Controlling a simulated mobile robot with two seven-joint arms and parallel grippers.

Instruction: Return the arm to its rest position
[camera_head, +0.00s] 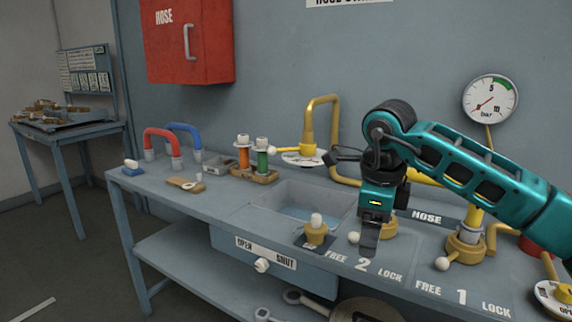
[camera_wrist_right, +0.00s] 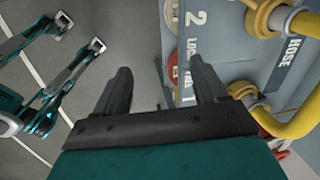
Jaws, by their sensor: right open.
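My right arm comes in from the right in the head view. Its gripper (camera_head: 369,240) points down over the front of the bench, by the station marked 2, and hides part of it. In the right wrist view the two dark fingers (camera_wrist_right: 158,75) stand apart with nothing between them. A yellow fitting (camera_head: 388,229) at station 2 shows partly behind the gripper. I cannot tell from the head view how far the fingertips are from the bench. My left gripper does not show in the head view.
The bench (camera_head: 225,205) carries a small yellow piece with a white top (camera_head: 316,230), a sunken basin (camera_head: 300,205), a rack with orange and green cylinders (camera_head: 254,175), and red and blue handles. A yellow valve (camera_head: 464,243) stands at station 1. A gauge (camera_head: 490,98) is behind the arm.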

